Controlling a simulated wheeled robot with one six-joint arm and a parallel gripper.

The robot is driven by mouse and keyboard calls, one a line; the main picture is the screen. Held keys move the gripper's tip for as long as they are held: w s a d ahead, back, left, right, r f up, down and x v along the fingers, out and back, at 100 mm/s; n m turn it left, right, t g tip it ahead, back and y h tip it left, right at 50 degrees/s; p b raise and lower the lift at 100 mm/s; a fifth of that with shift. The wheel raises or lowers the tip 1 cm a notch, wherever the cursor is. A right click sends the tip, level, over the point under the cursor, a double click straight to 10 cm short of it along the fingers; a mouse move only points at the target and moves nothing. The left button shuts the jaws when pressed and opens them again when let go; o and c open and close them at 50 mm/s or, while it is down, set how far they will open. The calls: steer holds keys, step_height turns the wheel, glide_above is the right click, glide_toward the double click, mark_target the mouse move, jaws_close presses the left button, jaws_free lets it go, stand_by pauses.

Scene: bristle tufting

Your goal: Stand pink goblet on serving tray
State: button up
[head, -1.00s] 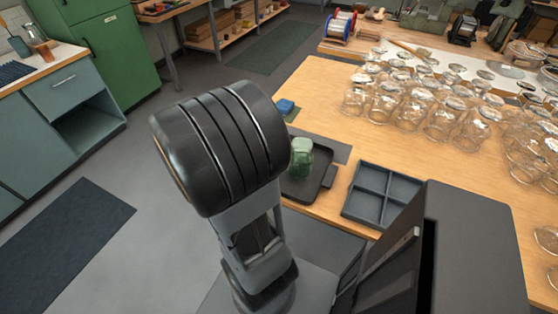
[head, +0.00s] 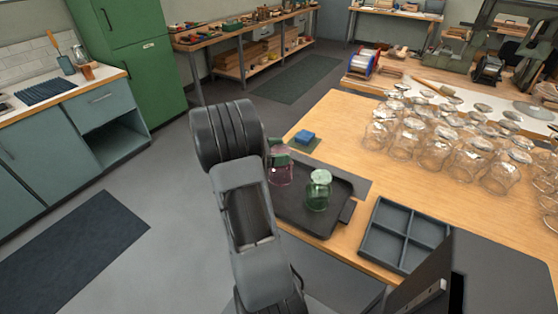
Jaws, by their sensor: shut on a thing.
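The pink goblet (head: 283,175) is clear pink glass and looks upright at the far left part of the dark serving tray (head: 297,222). I cannot tell whether its base touches the tray or hangs just above it. My gripper (head: 279,158) shows only in small part at the goblet's upper side, shut on it; my dark arm hides the rest. A green glass goblet or jar (head: 318,191) stands on the tray to the right of the pink one, with a gap between them.
A grey divided box (head: 402,236) sits to the right. Many clear glass jars (head: 440,145) crowd the table's right side. Bare wooden tabletop (head: 345,130) lies between.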

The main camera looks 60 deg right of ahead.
steer(key=shift+w+d+f, duration=0.4)
steer(key=shift+d+f, duration=0.05)
steer(key=shift+f, duration=0.25)
steer(key=shift+w+f, duration=0.1)
steer(key=shift+f, duration=1.45)
steer(key=shift+f, duration=0.2)
steer(key=o, duration=1.1)
steer(key=shift+c, duration=0.2)
